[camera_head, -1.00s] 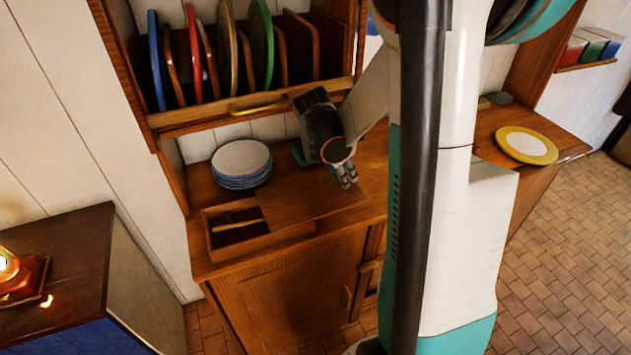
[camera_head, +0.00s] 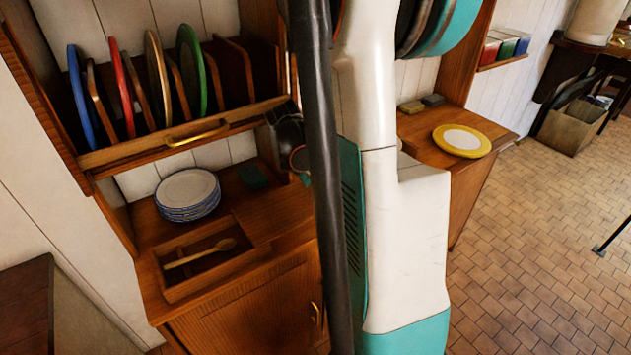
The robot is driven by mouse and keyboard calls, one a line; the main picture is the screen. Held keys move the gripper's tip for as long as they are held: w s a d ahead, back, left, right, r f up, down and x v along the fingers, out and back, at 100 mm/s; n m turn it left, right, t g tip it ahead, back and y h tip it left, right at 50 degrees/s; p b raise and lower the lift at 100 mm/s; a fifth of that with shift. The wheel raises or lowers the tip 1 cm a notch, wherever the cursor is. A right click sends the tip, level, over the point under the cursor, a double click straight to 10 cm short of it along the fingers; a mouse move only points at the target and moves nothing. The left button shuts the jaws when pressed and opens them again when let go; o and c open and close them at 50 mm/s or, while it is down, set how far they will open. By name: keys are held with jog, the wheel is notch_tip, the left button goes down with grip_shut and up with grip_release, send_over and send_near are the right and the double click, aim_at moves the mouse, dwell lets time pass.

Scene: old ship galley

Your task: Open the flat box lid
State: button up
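The flat wooden box (camera_head: 172,293) sits on the counter at the left, below the plate rack. Its left part is open and a wooden spoon (camera_head: 198,254) lies inside, showing from handle to bowl. The flat brown lid (camera_head: 275,213) lies to the right of the opening, and its right end is hidden behind my arm. My gripper (camera_head: 304,179) is just behind the dark column, beyond the right part of the lid. Its fingers are mostly hidden, so I cannot tell whether they are open or touch the lid.
A stack of blue-rimmed plates (camera_head: 188,194) stands behind the box, with a green block (camera_head: 253,177) to its right. The rack shelf (camera_head: 182,143) with upright plates hangs above. A yellow-rimmed plate (camera_head: 462,140) lies on the right counter. The tiled floor at the right is largely clear.

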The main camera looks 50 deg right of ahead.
jog(key=shift+r, duration=0.1)
jog(key=v, duration=1.1)
jog(key=shift+a+r, duration=0.25)
jog(key=shift+r, duration=0.1)
